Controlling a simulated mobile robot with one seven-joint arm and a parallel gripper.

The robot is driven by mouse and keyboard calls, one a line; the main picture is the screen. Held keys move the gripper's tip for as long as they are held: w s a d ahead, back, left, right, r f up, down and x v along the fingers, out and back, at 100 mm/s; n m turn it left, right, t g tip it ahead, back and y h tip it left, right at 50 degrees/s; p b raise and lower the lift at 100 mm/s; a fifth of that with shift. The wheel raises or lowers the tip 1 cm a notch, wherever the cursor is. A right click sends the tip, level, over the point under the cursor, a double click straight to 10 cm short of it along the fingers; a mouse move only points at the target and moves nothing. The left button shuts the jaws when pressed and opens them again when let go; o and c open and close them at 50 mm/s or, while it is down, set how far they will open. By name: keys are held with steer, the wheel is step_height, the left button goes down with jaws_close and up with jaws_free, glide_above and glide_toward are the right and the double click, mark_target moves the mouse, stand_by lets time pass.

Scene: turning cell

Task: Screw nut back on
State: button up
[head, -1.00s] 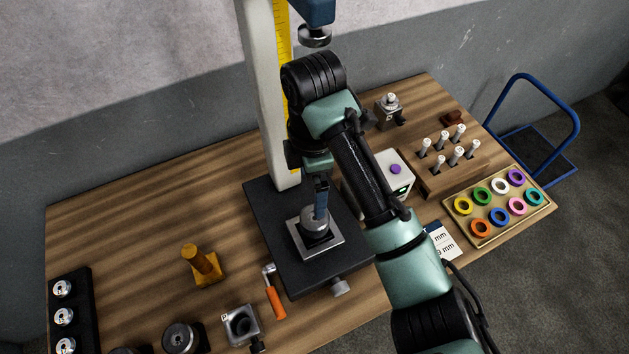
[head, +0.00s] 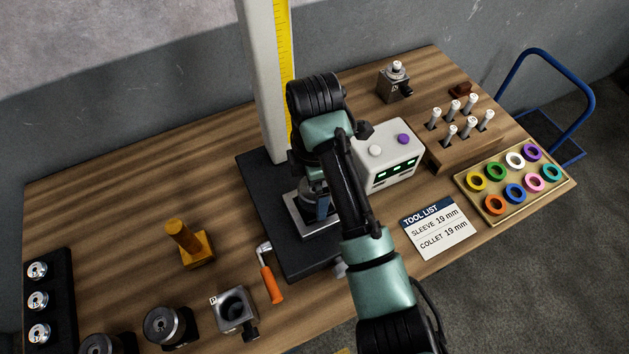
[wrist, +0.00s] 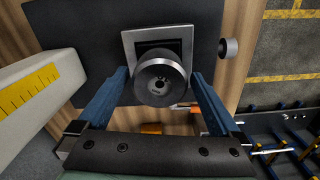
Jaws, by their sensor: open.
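A round grey metal piece with a small central hole, which looks like the nut (wrist: 148,90), shows in the wrist view over a square metal block (wrist: 132,47). Whether it is threaded on cannot be told. The block stands on the dark base plate (head: 262,200) of the column in the head view. My gripper (wrist: 160,74) has its two blue fingers apart, one on each side of the nut, with gaps visible. In the head view my gripper (head: 322,205) is at the block, and my arm covers much of it.
A tool list card (head: 436,228), a box with green displays (head: 390,158) and a tray of coloured rings (head: 490,205) lie to the right. The back left table is clear.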

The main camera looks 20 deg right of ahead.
steer(key=shift+f, duration=0.15)
steer(key=c, duration=1.4)
steer(key=shift+r+m+p, duration=0.3)
steer(key=shift+m+p, duration=0.8)
steer(key=shift+p, duration=0.15)
steer(key=m+p, duration=0.3)
steer(key=m, duration=0.2)
steer(key=shift+f+m+p, duration=0.1)
steer(key=shift+m+p, duration=0.2)
steer(key=shift+p, duration=0.05)
steer(key=shift+f+m, duration=0.2)
steer(key=shift+m, duration=0.5)
